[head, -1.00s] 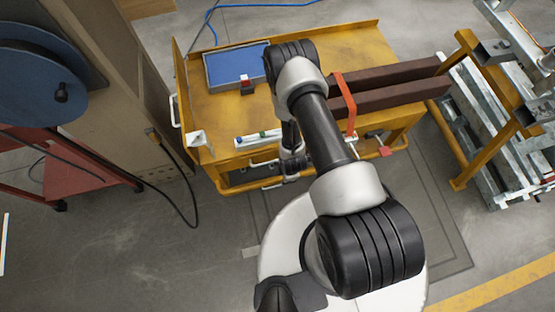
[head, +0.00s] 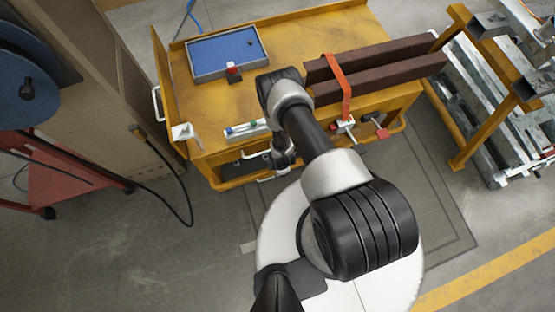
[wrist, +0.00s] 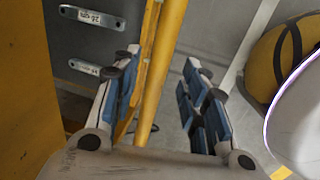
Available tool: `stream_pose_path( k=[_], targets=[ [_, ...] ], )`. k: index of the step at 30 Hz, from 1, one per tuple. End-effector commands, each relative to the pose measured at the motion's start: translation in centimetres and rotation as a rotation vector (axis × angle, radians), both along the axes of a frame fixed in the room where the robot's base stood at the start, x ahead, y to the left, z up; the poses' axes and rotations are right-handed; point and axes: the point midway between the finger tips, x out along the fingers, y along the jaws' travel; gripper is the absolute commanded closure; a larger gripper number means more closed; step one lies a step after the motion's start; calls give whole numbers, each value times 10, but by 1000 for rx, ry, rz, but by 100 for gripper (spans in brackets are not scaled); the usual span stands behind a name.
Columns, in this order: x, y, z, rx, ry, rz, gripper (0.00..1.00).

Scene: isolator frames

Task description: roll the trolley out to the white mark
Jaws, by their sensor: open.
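The yellow trolley (head: 215,108) stands ahead of me in the head view, with a rail (head: 240,182) along its near side. My gripper is low at that near side in the head view, its fingers too small and dark to make out. In the wrist view my gripper (wrist: 160,60) is open, with a yellow rail (wrist: 157,75) running between its two blue-padded fingers. The rail is nearer the left finger; whether it touches I cannot tell. A small pale mark (head: 248,247) lies on the floor just left of my white base; I cannot tell whether it is the white mark.
The trolley carries a blue tray (head: 192,74) and dark beams (head: 385,67) under an orange strap (head: 338,78); the beams overhang right towards a yellow rack (head: 462,160). A cabinet (head: 90,65) and red cart (head: 70,180) stand left. Floor between cart and base is clear except a cable (head: 190,200).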

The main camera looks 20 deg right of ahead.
Motion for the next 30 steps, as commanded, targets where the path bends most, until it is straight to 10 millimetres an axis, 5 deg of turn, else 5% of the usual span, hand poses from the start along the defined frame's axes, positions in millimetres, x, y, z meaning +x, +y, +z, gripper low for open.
stream_pose_path(
  k=[6, 17, 30],
  targets=[
    [5, 0, -24, 0, 0, 0, 60],
    [6, 0, -26, 0, 0, 0, 60],
    [6, 0, -26, 0, 0, 0, 90]
  ],
)
